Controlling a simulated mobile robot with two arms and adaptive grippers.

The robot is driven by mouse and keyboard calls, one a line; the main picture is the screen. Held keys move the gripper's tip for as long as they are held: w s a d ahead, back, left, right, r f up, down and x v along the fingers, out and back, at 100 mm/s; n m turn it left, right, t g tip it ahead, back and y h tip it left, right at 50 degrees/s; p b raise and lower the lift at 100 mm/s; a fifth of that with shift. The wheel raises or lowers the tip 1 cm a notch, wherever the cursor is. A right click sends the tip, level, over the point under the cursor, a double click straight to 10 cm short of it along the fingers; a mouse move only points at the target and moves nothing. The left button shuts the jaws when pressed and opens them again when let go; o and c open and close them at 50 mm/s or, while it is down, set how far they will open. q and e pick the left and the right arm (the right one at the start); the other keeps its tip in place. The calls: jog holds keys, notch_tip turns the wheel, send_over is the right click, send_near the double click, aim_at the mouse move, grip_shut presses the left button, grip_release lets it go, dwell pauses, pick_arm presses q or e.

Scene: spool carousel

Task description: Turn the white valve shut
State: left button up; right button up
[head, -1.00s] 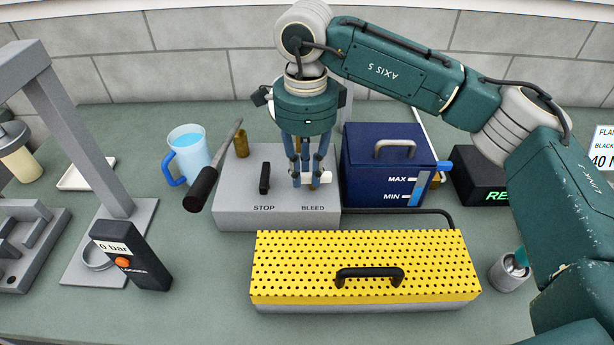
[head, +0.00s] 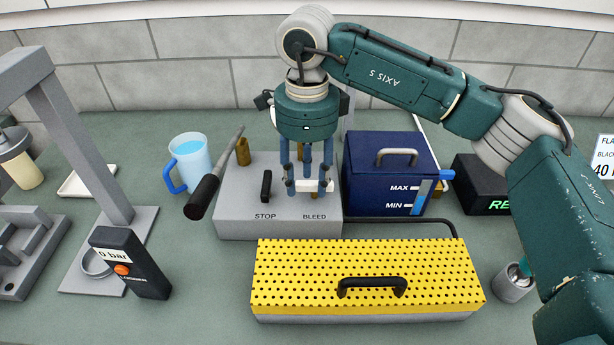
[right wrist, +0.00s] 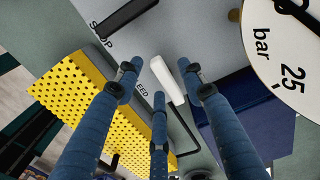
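The white valve (head: 306,185) is a short white bar handle above the BLEED label on the front of a grey box (head: 235,222). It lies crosswise, across the direction of the black STOP handle (head: 266,186). My right gripper (head: 308,189) points down over the white valve, its blue fingers spread around the bar. In the right wrist view the white bar (right wrist: 167,80) lies between the fingers, with gaps beside it. The fingers partly hide the bar in the head view. My left gripper is not in view.
A yellow perforated cover (head: 300,270) with a black handle stands in front of the box. A blue tank (head: 385,165) is close on the right. A dark-handled tool (head: 203,196) and a blue mug (head: 192,160) are on the left. A gauge (right wrist: 285,45) shows in the right wrist view.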

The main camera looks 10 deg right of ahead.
aim_at(307, 184)
notch_tip(307, 184, up, 12)
dwell(0.6)
